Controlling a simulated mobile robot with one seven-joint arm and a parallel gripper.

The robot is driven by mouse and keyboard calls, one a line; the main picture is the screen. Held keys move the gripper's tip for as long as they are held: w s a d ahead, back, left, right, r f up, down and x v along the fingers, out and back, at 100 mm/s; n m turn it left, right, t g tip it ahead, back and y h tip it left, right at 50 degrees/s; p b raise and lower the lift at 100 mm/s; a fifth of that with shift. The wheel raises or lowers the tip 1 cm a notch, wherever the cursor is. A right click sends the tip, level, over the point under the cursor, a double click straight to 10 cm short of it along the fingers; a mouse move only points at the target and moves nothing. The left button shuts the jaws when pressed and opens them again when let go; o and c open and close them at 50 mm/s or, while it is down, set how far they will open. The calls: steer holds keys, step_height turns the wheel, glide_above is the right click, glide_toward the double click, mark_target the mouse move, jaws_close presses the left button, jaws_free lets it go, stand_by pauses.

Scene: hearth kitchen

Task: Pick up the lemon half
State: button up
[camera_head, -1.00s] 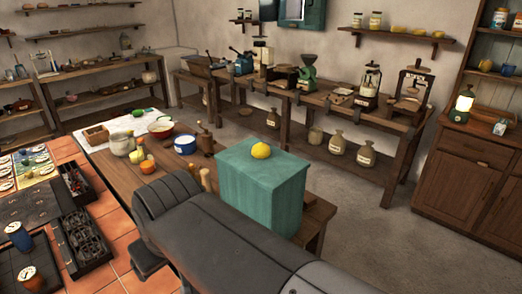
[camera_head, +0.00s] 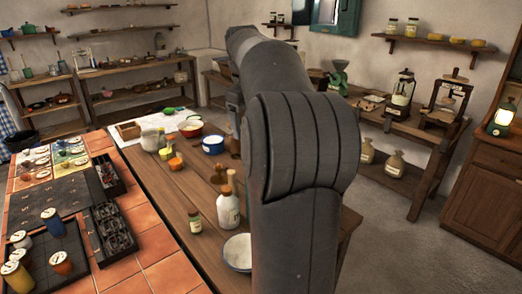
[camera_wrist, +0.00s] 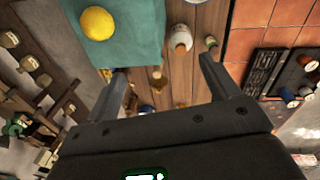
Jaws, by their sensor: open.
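In the head view my arm hides both the lemon half and the teal box, and my gripper cannot be made out.
A white bottle (camera_head: 228,208), a small jar (camera_head: 195,221) and a white bowl (camera_head: 238,252) stand on the wooden table beside my arm. A blue pot (camera_head: 213,145) and a red bowl (camera_head: 191,129) stand farther back. Dark trays lie on the tiled top at left.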

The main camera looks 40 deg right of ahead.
steer(key=shift+y, duration=0.7)
steer(key=d, duration=0.4)
steer(key=s+d+f, duration=0.1)
steer(key=d, duration=0.4)
steer(key=s+d+f, duration=0.1)
steer(key=d, duration=0.3)
steer(key=shift+d+f, duration=0.1)
steer(key=shift+d, duration=0.1)
step_height(320, 180, down, 5)
steer(key=shift+s+r, duration=0.1)
steer(key=f, duration=0.4)
steer(key=shift+s+a, duration=0.15)
steer(key=shift+s, duration=0.2)
steer(key=shift+f, duration=0.65)
steer(key=shift+c, duration=0.3)
steer(key=c, duration=1)
steer(key=shift+r, duration=0.15)
